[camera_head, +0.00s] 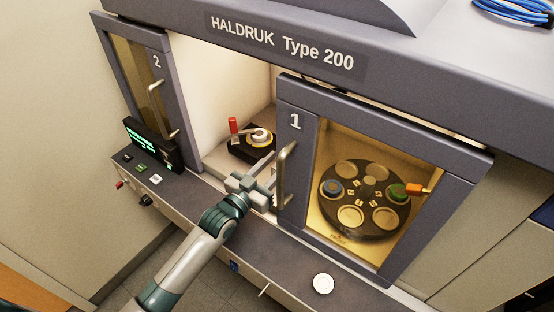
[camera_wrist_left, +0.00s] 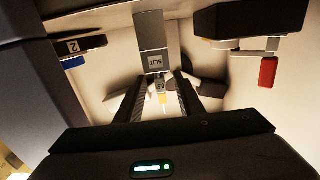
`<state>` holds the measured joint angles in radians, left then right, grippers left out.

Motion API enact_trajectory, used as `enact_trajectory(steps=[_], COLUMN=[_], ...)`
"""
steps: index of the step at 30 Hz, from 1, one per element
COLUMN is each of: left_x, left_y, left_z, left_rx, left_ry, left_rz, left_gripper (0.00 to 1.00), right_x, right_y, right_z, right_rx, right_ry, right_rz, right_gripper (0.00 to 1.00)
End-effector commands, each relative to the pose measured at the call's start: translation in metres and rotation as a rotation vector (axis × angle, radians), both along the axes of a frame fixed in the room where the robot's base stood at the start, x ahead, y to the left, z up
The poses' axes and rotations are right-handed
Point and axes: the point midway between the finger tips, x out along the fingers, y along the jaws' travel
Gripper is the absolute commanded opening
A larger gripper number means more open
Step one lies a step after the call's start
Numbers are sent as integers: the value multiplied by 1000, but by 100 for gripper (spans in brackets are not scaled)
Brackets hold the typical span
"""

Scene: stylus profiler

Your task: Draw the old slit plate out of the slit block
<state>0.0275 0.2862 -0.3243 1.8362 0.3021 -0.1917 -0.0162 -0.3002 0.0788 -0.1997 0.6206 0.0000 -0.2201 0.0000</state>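The slit block (camera_wrist_left: 154,62), a grey block labelled SLIT, stands ahead of my left gripper in the left wrist view. A small slim piece with a yellow end (camera_wrist_left: 162,98) shows just below it, between the fingers; I cannot tell whether it is the old slit plate. My left gripper (camera_wrist_left: 160,102) is open, its two dark fingers apart on either side of that piece, with no clear contact. In the head view the left gripper (camera_head: 262,176) reaches into the open bay beside door 1. The slit block cannot be made out there. My right gripper is not in view.
Door 1 (camera_head: 290,98), with its handle (camera_head: 286,174), stands close to the right of my left gripper. A white round item (camera_head: 323,284) lies on the front ledge.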

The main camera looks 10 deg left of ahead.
Motion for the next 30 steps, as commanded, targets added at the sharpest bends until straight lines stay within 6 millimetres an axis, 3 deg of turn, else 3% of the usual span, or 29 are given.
enact_trajectory(steps=[12, 17, 19, 20, 21, 30], left_x=[6, 6, 6, 6, 6, 6], left_y=[-3, -3, -3, -3, -3, -2], left_z=[0, 0, 0, 0, 0, 1], left_rx=[0, 0, 0, 0, 0, 1], left_ry=[-1, -1, -1, -1, -1, -1], left_rz=[0, 0, 0, 0, 0, 0], left_gripper=[34, 0, 0, 9, 0, 0], right_x=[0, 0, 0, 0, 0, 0], right_y=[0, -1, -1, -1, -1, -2], right_z=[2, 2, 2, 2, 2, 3], right_rx=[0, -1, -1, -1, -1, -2], right_ry=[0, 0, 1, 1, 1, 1], right_rz=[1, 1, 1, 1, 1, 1], right_gripper=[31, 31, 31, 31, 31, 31])
